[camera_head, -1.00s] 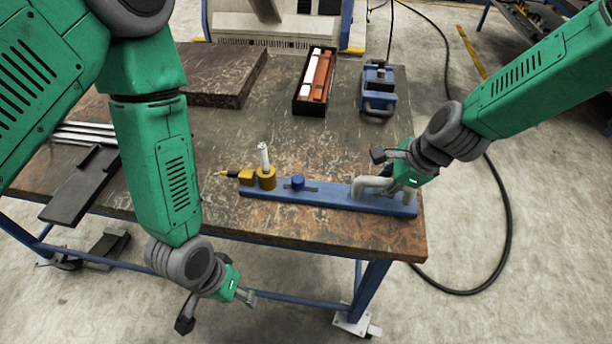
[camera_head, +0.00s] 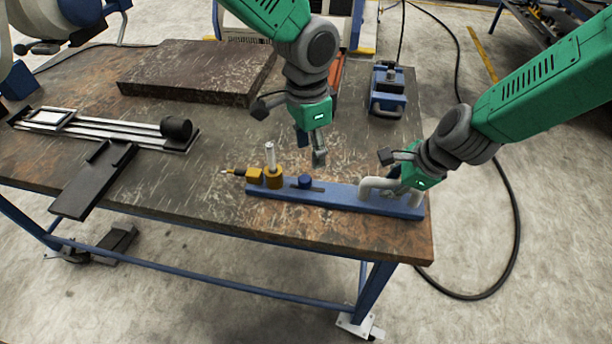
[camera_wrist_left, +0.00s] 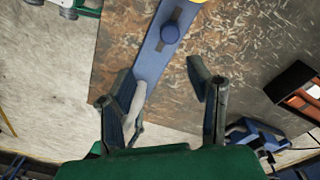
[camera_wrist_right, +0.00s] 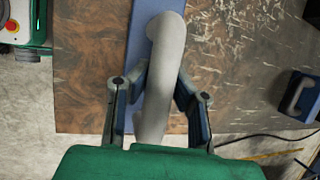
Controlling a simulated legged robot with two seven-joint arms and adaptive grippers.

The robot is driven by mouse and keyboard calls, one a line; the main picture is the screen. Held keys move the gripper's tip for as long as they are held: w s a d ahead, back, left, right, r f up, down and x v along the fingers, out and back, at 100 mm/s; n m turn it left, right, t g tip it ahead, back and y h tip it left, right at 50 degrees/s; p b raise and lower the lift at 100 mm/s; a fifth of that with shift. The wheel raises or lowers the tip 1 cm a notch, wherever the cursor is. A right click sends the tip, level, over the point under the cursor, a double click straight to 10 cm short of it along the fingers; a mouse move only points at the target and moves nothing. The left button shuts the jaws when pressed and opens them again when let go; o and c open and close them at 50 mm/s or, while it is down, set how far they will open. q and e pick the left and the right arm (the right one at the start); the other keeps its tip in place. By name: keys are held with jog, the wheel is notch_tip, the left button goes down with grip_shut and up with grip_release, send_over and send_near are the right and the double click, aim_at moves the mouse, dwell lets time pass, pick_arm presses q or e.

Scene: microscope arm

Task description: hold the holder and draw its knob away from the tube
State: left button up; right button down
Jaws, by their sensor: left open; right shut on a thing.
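The holder is a long blue bar (camera_head: 335,196) lying along the table's front edge. A grey handle (camera_head: 378,184) stands at its right end. A blue knob (camera_head: 304,182) sits in a dark slot on the bar. My right gripper (camera_head: 396,184) is shut on the handle, also seen in the right wrist view (camera_wrist_right: 160,85). My left gripper (camera_head: 316,152) is open above and behind the bar; the knob lies ahead of its spread fingers (camera_wrist_left: 162,85).
A blue device (camera_head: 388,90) stands at the back right. A dark slab (camera_head: 195,72), metal rails (camera_head: 100,130) and a black plate (camera_head: 95,180) occupy the left. Table space behind the bar is clear.

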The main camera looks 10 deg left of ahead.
aim_at(307, 178)
pick_arm(q)
jog(key=shift+m+y, duration=0.3)
jog(key=shift+m, duration=0.1)
jog(key=f, duration=0.6)
jog(key=w+a+f, duration=0.1)
jog(key=f, duration=0.3)
jog(key=shift+d, duration=0.1)
grip_shut()
